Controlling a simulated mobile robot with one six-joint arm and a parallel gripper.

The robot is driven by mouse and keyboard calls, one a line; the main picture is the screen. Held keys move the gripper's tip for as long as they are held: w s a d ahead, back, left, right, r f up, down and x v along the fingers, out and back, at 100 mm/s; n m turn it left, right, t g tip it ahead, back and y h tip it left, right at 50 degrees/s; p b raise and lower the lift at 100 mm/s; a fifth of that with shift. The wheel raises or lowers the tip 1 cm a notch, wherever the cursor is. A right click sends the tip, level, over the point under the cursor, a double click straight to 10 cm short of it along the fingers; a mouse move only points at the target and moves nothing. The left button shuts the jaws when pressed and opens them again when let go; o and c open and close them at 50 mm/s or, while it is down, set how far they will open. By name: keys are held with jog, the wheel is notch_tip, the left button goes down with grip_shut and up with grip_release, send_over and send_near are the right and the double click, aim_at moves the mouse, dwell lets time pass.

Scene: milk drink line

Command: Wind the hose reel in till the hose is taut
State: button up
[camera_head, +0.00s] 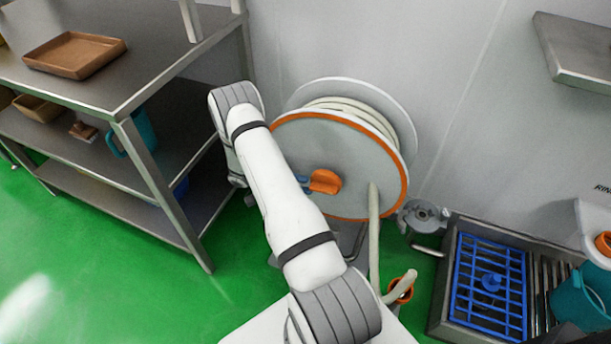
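The hose reel (345,160) stands against the wall, a pale drum between two discs, the front one rimmed in orange. Pale hose is wound on it. An orange knob (325,181) shows on the front disc. The free hose (374,235) hangs down the disc's right side, then bends up to the right near an orange ring (402,288) low down. My white arm crosses in front of the reel's left side. My gripper (303,182) is mostly hidden behind my arm; a small blue part shows beside the knob. Whether it touches or holds the knob cannot be seen.
A steel shelf table (150,85) with a brown tray (75,55) stands at left. A floor drain box with a blue grate (488,280) lies at right, beside a grey round fitting (424,215). A steel wall shelf (580,50) juts out upper right. Green floor is clear at lower left.

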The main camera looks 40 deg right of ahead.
jog(key=shift+w+a+f+p, duration=0.2)
jog(key=shift+w+a+p, duration=0.2)
jog(key=shift+w+p, duration=0.1)
jog(key=shift+r, duration=0.1)
